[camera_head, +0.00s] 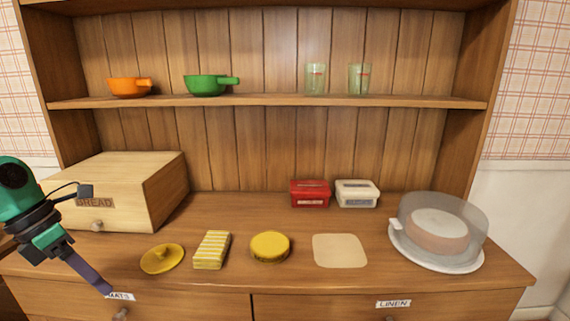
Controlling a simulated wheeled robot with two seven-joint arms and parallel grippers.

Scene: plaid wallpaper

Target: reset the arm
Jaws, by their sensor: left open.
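My left gripper (92,279) comes in from the left on a green and black arm. It hangs in front of the wooden cabinet, near the label marked MATS, with its purple-grey finger pointing down and to the right. It is open and nothing shows between its fingers. It is seen side-on, so one finger mostly hides the other. My right gripper is not in view.
A bread box (160,190) stands close behind my left arm. On the counter are a yellow lid (162,258), a striped cloth (212,250), a yellow round tin (270,246), a beige mat (340,251) and a covered cake dish (438,232). Two drawers are below.

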